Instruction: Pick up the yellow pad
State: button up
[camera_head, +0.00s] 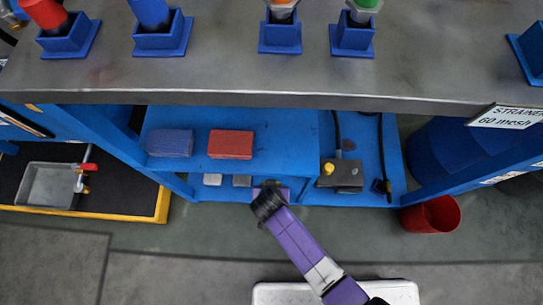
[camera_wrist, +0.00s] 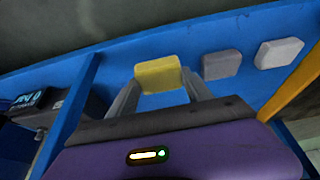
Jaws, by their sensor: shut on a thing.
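The yellow pad (camera_wrist: 158,75) is a small block with rounded edges. In the wrist view it sits between the two fingers of my gripper (camera_wrist: 162,84), one finger at each side. My gripper is shut on it, at the blue lower shelf (camera_wrist: 120,69). I cannot tell whether the pad still touches the shelf. In the head view my gripper (camera_head: 268,187) is at the shelf's front edge, and the yellow pad is hidden there.
A grey pad (camera_wrist: 221,64) and a white pad (camera_wrist: 278,53) lie to the right in the wrist view. A blue block (camera_head: 170,143) and a red block (camera_head: 230,144) lie on the upper shelf (camera_head: 280,142) above. A red bucket (camera_head: 430,214) stands at the right.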

jog(key=s+p, duration=0.3)
jog(key=s, duration=1.1)
jog(key=shift+a, duration=0.3)
jog(key=shift+s, duration=0.1)
